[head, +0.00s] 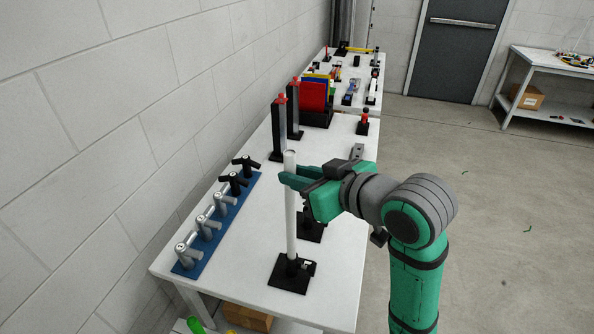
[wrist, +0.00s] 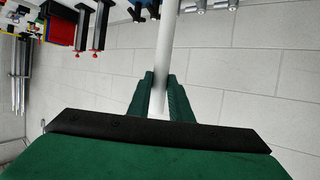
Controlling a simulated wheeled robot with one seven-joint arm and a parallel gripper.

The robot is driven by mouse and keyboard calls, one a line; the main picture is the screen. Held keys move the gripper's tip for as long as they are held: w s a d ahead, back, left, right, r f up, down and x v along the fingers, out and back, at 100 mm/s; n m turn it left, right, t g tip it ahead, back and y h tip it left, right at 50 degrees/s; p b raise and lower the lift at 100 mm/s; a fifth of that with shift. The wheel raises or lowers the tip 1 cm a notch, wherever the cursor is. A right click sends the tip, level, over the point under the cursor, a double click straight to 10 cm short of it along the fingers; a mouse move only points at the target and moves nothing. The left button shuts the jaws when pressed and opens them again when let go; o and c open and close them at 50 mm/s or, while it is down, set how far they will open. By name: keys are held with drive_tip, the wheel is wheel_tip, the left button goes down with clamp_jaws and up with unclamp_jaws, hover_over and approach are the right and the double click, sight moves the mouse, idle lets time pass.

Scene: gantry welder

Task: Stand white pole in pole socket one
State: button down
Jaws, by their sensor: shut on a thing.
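The white pole (head: 291,215) stands upright in the head view, with its lower end at a black socket (head: 290,270) on a square black base near the table's front. The pole's foot appears to be inside the socket, but I cannot tell how deep. My gripper (head: 289,180) is shut on the upper part of the pole, coming from the right. In the wrist view the pole (wrist: 164,50) runs between my two green fingers (wrist: 161,97). A second black base (head: 312,228) shows behind, partly hidden by my gripper.
A blue rack (head: 215,232) with several grey and black handles lies along the wall side. Tall black and grey posts (head: 294,108) and a rack of coloured plates (head: 317,100) stand farther back. The white table (head: 235,285) is clear at the front left.

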drive_tip(key=shift+f, duration=1.15)
drive_tip(key=c, duration=1.5)
unclamp_jaws()
drive_tip(key=shift+w, duration=0.1)
drive_tip(key=shift+c, duration=0.2)
drive_tip(key=v, duration=1)
drive_tip(key=shift+s+d+r, duration=0.2)
drive_tip(key=shift+s, duration=0.1)
